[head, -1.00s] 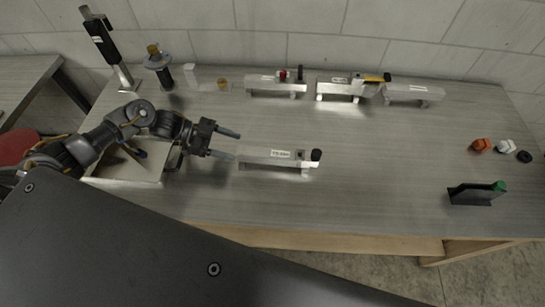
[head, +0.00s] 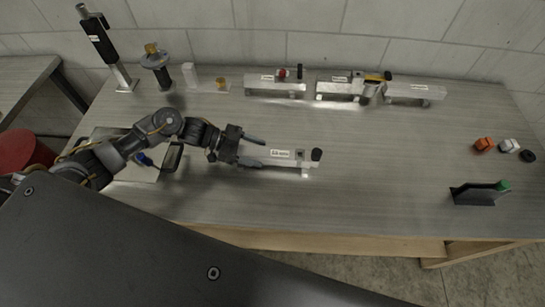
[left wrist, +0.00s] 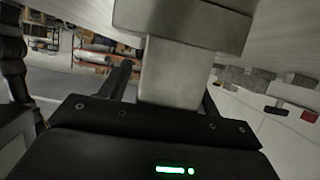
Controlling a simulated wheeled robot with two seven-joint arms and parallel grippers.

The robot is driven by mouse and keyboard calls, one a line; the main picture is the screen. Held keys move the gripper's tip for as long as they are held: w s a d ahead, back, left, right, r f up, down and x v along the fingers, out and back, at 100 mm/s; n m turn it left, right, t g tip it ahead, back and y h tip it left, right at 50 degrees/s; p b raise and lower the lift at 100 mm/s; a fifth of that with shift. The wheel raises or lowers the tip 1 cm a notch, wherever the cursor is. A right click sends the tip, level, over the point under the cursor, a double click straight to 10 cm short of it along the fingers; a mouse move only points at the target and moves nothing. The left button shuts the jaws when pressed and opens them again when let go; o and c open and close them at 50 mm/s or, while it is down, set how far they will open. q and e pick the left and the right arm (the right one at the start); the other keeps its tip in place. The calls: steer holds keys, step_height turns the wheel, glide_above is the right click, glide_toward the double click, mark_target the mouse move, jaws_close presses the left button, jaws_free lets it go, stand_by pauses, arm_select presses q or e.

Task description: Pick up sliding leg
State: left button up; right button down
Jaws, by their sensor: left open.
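The aluminium bar with a label and a black knob (head: 308,167), likely the sliding leg, lies mid-table in the head view. My left gripper (head: 263,152) is open at the bar's left end, one finger on the far side and one on the near side. In the left wrist view, a plain metal upright (left wrist: 172,75) with a wider block (left wrist: 185,20) above it stands between the open fingers. I cannot tell whether the fingers touch it. My right gripper is not in view.
Several labelled aluminium pieces (head: 275,90) stand in a row along the back. A black post (head: 105,45) and a round-topped stand (head: 157,65) are at the back left. A black holder with a green knob (head: 475,195) is at the right. The table's middle right is clear.

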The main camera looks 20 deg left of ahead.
arm_select(q)
jaws_close()
stand_by(0.3)
steer(key=shift+r, duration=0.15)
steer(key=shift+a+r+b, duration=0.1)
steer(key=shift+r+b, duration=0.3)
steer(key=shift+r, duration=0.1)
steer(key=s+d+r+b, duration=0.1)
steer(key=s+d+r, duration=0.1)
steer(key=s+r, duration=0.4)
steer(key=s+d+r+b, duration=0.2)
steer(key=s+d+r, duration=0.1)
steer(key=s+r, duration=0.2)
steer(key=shift+s+d+r, duration=0.25)
steer(key=shift+s+r, duration=0.15)
steer(key=shift+s, duration=0.4)
